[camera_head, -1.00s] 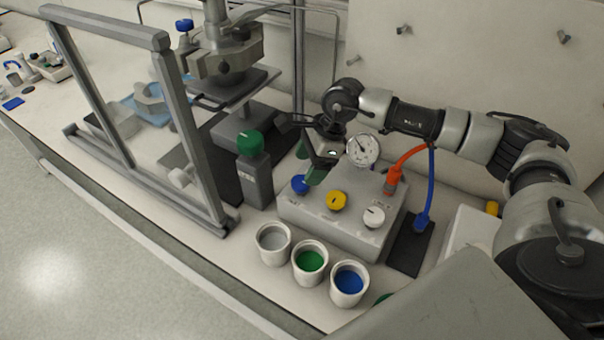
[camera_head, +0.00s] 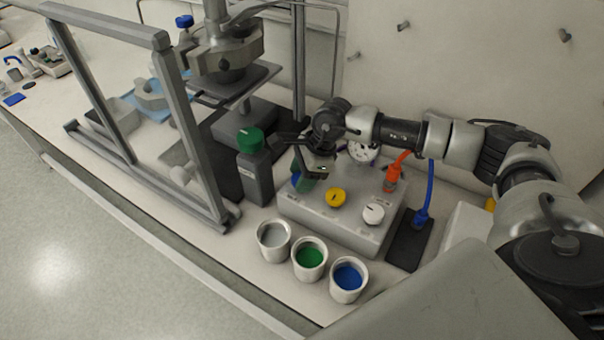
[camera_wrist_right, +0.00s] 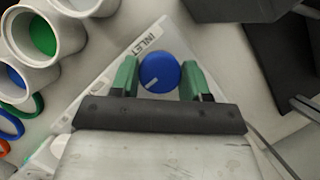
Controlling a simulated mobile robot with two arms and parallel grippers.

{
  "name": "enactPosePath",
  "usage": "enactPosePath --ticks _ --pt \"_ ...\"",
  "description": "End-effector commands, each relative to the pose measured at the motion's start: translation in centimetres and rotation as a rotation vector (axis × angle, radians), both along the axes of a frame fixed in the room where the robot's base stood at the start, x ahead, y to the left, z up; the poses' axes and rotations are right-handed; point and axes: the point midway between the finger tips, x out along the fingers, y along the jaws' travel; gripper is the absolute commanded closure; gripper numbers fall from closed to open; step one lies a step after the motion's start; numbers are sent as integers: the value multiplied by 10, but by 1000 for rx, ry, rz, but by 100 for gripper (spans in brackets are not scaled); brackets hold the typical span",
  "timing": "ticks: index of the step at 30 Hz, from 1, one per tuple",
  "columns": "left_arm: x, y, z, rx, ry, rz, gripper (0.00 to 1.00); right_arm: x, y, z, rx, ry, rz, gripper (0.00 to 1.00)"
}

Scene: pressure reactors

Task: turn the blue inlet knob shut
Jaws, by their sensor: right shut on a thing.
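The blue inlet knob (camera_head: 296,180) sits at the left end of the grey valve box (camera_head: 330,222), partly hidden by my gripper in the head view. In the right wrist view the knob (camera_wrist_right: 159,72) shows whole, beside the label INLET, with a white pointer mark toward its lower left. My right gripper (camera_head: 303,180) has come down over the knob. Its green fingers (camera_wrist_right: 158,78) stand on either side of the knob and are shut on it. My left gripper is not in view.
A yellow knob (camera_head: 336,197) and a white knob (camera_head: 374,214) are on the same box. A pressure gauge (camera_head: 361,153) is behind my right wrist. A green-capped bottle (camera_head: 254,175) stands close left. Three cups, including the green one (camera_head: 310,259), stand in front.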

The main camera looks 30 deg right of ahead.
Motion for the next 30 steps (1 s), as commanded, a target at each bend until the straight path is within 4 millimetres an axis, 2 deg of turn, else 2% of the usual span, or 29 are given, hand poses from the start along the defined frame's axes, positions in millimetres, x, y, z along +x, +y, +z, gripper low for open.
enactPosePath --ticks 8,14,30 --pt "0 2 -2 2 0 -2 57 0 0 0 1 0 -27 78" --pt "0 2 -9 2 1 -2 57 0 0 -2 2 0 -119 78" --pt "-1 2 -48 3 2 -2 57 -2 2 -4 3 -4 -600 78"
